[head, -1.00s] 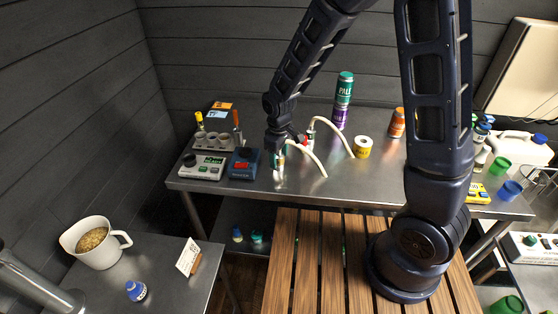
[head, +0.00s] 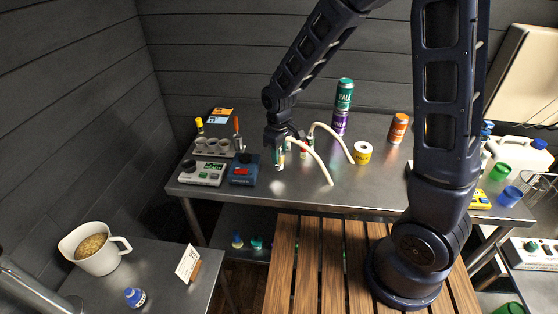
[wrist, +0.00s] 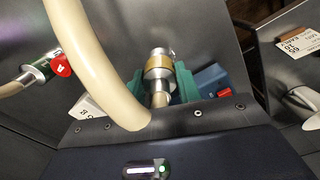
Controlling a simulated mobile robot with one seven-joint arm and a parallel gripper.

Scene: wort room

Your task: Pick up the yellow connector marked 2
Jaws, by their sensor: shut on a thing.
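In the wrist view a metal connector with a yellow-gold band (wrist: 159,68) sits between the teal fingertips of my gripper (wrist: 161,90). A thick cream hose (wrist: 85,50) shows in front of it. No number is readable on it. In the head view my gripper (head: 282,143) is shut on this connector (head: 278,161) over the front left part of the steel table (head: 240,200), just right of a blue device. I cannot tell whether it touches the table. A second connector, green and red (wrist: 48,68), with its own hose, lies to the left in the wrist view.
A white scale (head: 202,173) and the blue device (head: 244,170) stand close left of my gripper. The second hose (head: 335,137) curves just right of it. A yellow tape roll (head: 363,153), stacked green and purple cans (head: 344,95) and an orange can (head: 398,128) stand farther right.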

